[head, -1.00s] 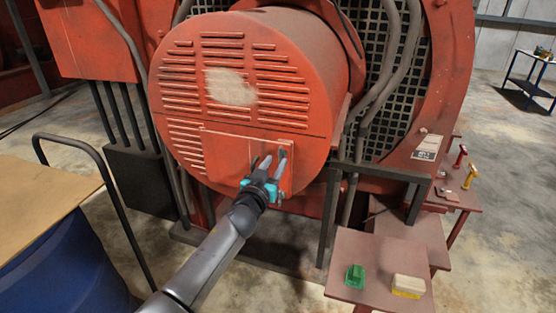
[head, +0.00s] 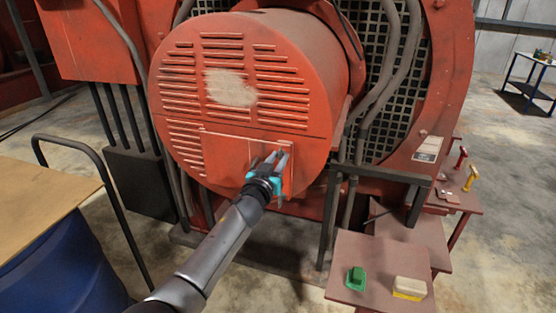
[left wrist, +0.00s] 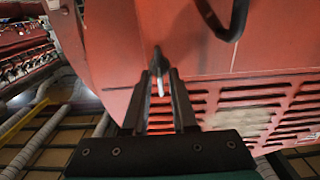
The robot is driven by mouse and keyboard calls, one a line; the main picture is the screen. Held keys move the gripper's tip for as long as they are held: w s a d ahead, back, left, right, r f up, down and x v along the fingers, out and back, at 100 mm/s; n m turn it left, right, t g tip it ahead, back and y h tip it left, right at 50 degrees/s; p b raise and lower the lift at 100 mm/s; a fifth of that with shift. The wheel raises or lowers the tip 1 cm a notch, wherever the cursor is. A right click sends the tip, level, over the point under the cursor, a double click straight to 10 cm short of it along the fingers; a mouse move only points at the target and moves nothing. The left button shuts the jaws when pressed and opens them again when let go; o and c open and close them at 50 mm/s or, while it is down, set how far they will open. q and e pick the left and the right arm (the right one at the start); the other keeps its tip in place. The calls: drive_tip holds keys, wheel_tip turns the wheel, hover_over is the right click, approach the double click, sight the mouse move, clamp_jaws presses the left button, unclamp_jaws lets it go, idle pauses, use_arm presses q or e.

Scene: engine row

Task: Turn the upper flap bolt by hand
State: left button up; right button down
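The flap (head: 228,158) is a rectangular red panel low on the front of the round red housing. My left gripper (head: 277,158), with teal at its base, is in front of the flap's right part, and its fingers cover what lies behind them. In the left wrist view my left gripper (left wrist: 160,73) is open, with a gap between its two dark fingers. A small dark piece with a pale stem, apparently the bolt (left wrist: 158,62), shows at and between the fingertips. I cannot tell whether the fingers touch it. My right gripper is not in view.
Louvre slots and a pale worn patch (head: 231,87) mark the housing (head: 180,60). A low red stand (head: 375,262) at lower right bears a green piece (head: 356,277) and a cream-and-yellow block (head: 409,287). A blue drum (head: 70,265) and a dark handrail (head: 110,190) stand at left.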

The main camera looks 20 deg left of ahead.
use_arm(q)
clamp_jaws()
drive_tip(key=shift+m, duration=0.3)
drive_tip(key=m, duration=0.3)
drive_tip(key=shift+d+f+m+b, duration=0.1)
drive_tip(key=shift+m+b, duration=0.2)
drive_tip(key=shift+f+m+p, duration=0.15)
drive_tip(key=shift+f+m, duration=0.05)
drive_tip(key=shift+m, duration=5.1)
drive_tip(key=shift+f+m+p, duration=0.1)
drive_tip(key=shift+f+m, duration=0.15)
drive_tip(key=shift+m, duration=5.05)
drive_tip(key=shift+f+m+p, duration=0.15)
drive_tip(key=shift+f+m, duration=0.05)
drive_tip(key=shift+m, duration=5.1)
